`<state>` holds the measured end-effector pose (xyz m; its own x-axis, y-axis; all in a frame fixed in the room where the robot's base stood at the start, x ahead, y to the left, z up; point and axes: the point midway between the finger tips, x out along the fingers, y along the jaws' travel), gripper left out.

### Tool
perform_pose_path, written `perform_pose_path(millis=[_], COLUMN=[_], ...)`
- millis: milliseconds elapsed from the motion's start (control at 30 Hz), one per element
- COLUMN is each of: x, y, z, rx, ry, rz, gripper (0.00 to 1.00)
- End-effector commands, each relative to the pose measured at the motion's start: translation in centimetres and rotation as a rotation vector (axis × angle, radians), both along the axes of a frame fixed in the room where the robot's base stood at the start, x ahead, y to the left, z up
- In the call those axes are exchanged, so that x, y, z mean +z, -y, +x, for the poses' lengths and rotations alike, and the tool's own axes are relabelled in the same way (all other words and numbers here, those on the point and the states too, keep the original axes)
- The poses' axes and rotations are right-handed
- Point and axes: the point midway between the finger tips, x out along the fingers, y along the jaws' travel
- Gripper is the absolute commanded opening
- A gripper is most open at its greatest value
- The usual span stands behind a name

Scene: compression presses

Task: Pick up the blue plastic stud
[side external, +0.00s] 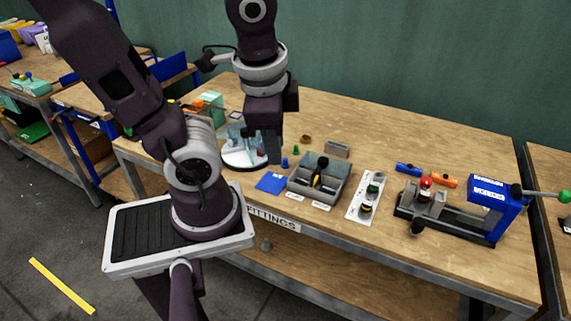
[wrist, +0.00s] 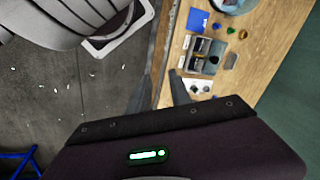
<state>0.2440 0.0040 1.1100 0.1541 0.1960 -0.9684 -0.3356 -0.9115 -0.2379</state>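The blue plastic stud (side external: 285,162) is a small upright blue piece on the wooden bench, just right of my gripper in the side view. In the wrist view it shows as a small blue dot (wrist: 217,26) near the top, beyond the fingertips. My gripper (side external: 271,158) hangs pointing down, and its fingers overlap the bench area beside the stud in the side view. In the wrist view the fingers (wrist: 160,82) stand apart with nothing between them. The gripper is clear of the stud; its exact height above the bench is hard to tell.
A blue square pad (side external: 271,182) and a grey divided bin (side external: 334,185) lie near the stud. Green and brown small parts (side external: 306,138) stand behind. A round white-based fixture (side external: 236,157) is at left. A switch panel (side external: 367,196) and a press (side external: 450,215) stand right.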

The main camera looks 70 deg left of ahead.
Motion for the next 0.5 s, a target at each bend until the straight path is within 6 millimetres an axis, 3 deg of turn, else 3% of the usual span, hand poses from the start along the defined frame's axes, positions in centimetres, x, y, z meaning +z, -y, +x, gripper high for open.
perform_pose_path(millis=[33,100,267,367,500], x=[-1.7,-3.1,-4.0,-4.3,-7.4], y=[-2.2,-5.8,-14.2,-18.6,-22.7], z=[-0.8,-2.0,-2.5,-0.4,4.7], rx=[-0.136,-0.372,-0.986,-1.4,-1.993], ry=[-0.188,-0.466,-1.169,-1.627,-2.258], rz=[0.1,0.232,0.399,0.398,0.252], gripper=[0.25,0.25,0.25,0.25,0.25])
